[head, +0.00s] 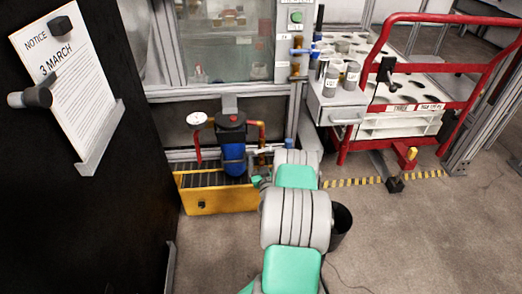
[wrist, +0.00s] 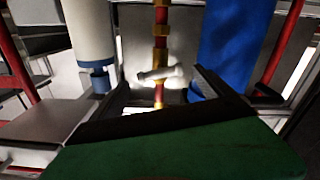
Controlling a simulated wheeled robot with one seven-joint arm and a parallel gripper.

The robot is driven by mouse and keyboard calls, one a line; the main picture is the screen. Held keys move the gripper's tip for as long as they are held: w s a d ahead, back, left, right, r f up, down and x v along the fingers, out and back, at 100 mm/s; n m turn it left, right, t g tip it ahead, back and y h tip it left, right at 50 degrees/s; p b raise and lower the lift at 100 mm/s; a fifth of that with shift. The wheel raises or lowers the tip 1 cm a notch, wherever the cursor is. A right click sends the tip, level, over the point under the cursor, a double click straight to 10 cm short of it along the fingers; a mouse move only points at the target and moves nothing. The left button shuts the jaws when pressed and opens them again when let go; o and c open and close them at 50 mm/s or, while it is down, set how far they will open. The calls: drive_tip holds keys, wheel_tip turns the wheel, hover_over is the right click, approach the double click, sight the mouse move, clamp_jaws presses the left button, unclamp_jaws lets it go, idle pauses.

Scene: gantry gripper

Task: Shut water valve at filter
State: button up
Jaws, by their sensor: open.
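The blue filter housing (head: 233,150) stands upright with a black cap, between red and copper pipes. In the wrist view, a blue cylinder (wrist: 228,45), likely this filter, fills the upper right. A brass and red pipe (wrist: 160,32) runs down the middle there, with a pale-handled valve (wrist: 160,75) on it, its handle lying roughly crosswise to the pipe. My gripper (wrist: 160,92) is open, its dark fingers on either side of the valve. The handle appears between or just beyond the fingertips; contact cannot be told. In the head view my arm hides most of the gripper.
A white cylinder with a blue lower end (wrist: 92,40) stands left of the valve. A yellow slatted container (head: 215,199) sits below the filter. A round white gauge-like part (head: 196,119) is left of it. A red-framed cart (head: 400,68) stands at right.

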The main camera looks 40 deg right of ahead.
sight(263, 151)
drive_tip(key=x, duration=0.5)
drive_tip(key=shift+c, duration=0.5)
drive_tip(key=c, duration=1)
drive_tip(key=shift+m+b, duration=0.55)
drive_tip(key=shift+m, duration=1.05)
drive_tip(key=o, duration=1.1)
drive_tip(key=shift+s, duration=0.15)
drive_tip(key=v, duration=0.7)
drive_tip(key=shift+s+a, duration=0.2)
drive_tip(key=shift+s, duration=0.05)
